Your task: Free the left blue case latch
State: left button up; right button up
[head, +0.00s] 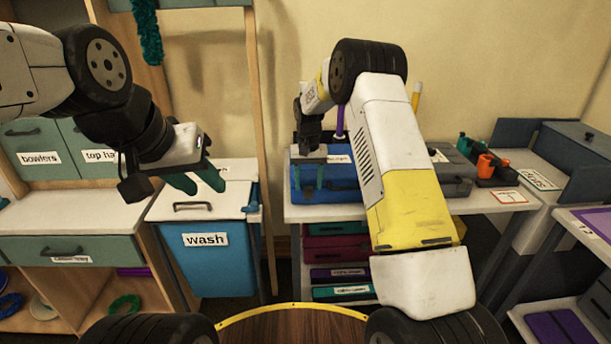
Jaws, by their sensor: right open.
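The blue case (342,182) stands on the shelf table in the middle, partly hidden behind my right arm. My right gripper (308,186) is open at the left part of the case's front, its teal fingers pointing down. The left latch cannot be made out; the fingers cover that part of the front. I cannot tell whether the fingers touch the case.
A grey case (455,178) stands right of the blue case on the same table. Orange and green props (486,166) sit beyond it. The wash bin (207,262) and a wooden post (264,130) are left of the table. Coloured boxes (336,250) fill the shelf below.

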jog(key=shift+f, duration=0.25)
grip_shut()
